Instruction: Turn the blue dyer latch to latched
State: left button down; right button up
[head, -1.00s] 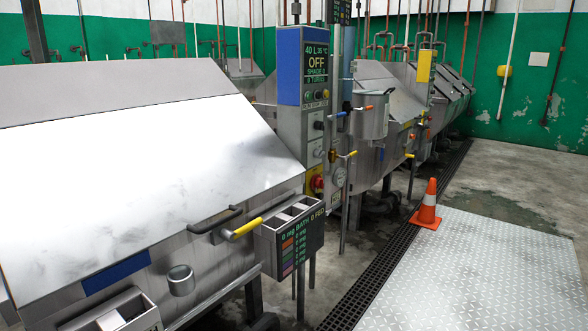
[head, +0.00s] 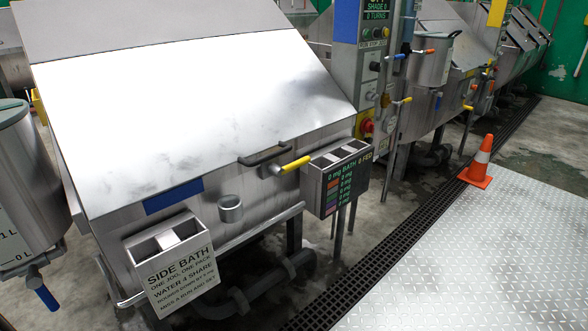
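A large steel dyer with a sloped white-bright lid (head: 190,110) fills the left and middle of the head view. A blue plate (head: 173,195) on its front lower left marks it as the blue dyer. A lever with a yellow grip (head: 294,164), which looks like its latch, sits at the front right, just below the lid's edge. The grip points right and slightly up. A dark bar handle (head: 264,155) is on the lid just above it. The lid looks closed. Neither of my grippers is in view.
A dosing box with a text panel (head: 338,180) stands right of the latch. A side bath box (head: 170,260) is at the front left. A control column (head: 362,80) and an orange cone (head: 478,165) stand beyond. The metal plate floor (head: 480,260) at right is clear.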

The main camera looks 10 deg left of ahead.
aim_at(278, 172)
jog(key=u, duration=0.75)
jog(key=i+l+u, duration=0.15)
jog(key=l+u, duration=0.3)
jog(key=i+l+u, duration=0.1)
jog(key=l+u, duration=1.3)
jog(key=k+l, duration=0.05)
jog(key=l, duration=0.05)
